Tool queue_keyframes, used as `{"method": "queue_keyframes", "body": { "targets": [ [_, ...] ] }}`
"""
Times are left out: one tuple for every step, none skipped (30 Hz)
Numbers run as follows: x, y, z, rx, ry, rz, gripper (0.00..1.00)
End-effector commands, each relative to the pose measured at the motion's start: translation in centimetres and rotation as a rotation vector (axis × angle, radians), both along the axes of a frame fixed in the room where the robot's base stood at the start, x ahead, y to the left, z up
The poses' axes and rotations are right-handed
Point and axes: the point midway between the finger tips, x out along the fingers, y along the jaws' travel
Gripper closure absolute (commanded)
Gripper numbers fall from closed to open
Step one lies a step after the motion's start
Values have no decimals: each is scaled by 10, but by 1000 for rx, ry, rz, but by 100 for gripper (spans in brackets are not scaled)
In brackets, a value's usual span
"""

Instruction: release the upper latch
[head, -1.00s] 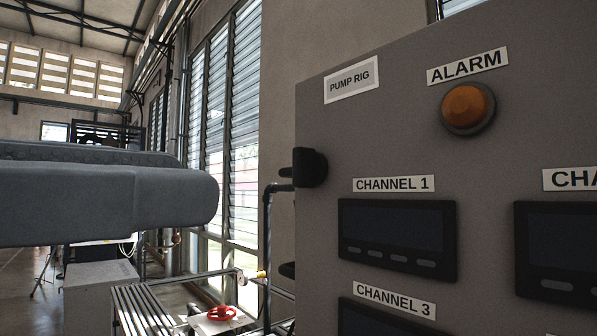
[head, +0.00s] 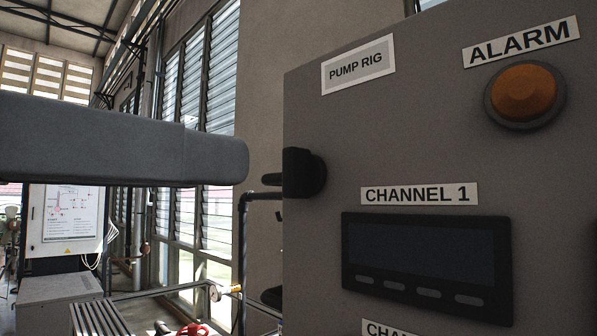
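A black latch knob (head: 304,173) sits at the left edge of the grey pump rig panel (head: 330,130), left of and above the Channel 1 label. It appears to be the upper latch. A second dark shape (head: 271,296) shows lower down at the same edge, partly cut off from sight behind the panel. A thick dark grey link of my arm reaches in from the left, and its rounded end stops short of the upper latch in the picture. My gripper is not in view.
The panel carries an orange alarm lamp (head: 523,95) and a Channel 1 display (head: 427,265). Left of it, a dark pipe (head: 243,250) with a gauge (head: 214,293) and a red handwheel (head: 190,330) stand before louvred windows. A white board (head: 65,218) hangs farther back.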

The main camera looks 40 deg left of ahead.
Motion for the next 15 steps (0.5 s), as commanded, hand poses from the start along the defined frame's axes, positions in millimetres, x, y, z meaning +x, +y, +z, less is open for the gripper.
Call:
{"method": "queue_keyframes", "body": {
  "targets": [
    [7, -1, -1, 1, 1, -2, 67],
    [11, -2, 0, 1, 1, -2, 67],
    [16, -2, 0, 1, 1, -2, 67],
    [19, -2, 0, 1, 1, -2, 67],
    [23, -2, 0, 1, 1, -1, 67],
    [28, -3, 0, 1, 1, -1, 67],
    [32, -3, 0, 1, 1, -1, 67],
    [36, -4, 0, 1, 1, -2, 67],
    [41, -4, 0, 1, 1, -2, 67],
    [45, -4, 0, 1, 2, -1, 67],
    [48, -4, 0, 1, 2, -1, 67],
    [54, -5, 0, 1, 1, -1, 67],
    [57, -5, 0, 1, 1, -1, 67],
    [61, -6, 0, 1, 2, -2, 67],
    [66, -6, 0, 1, 1, -1, 67]
  ]
}}
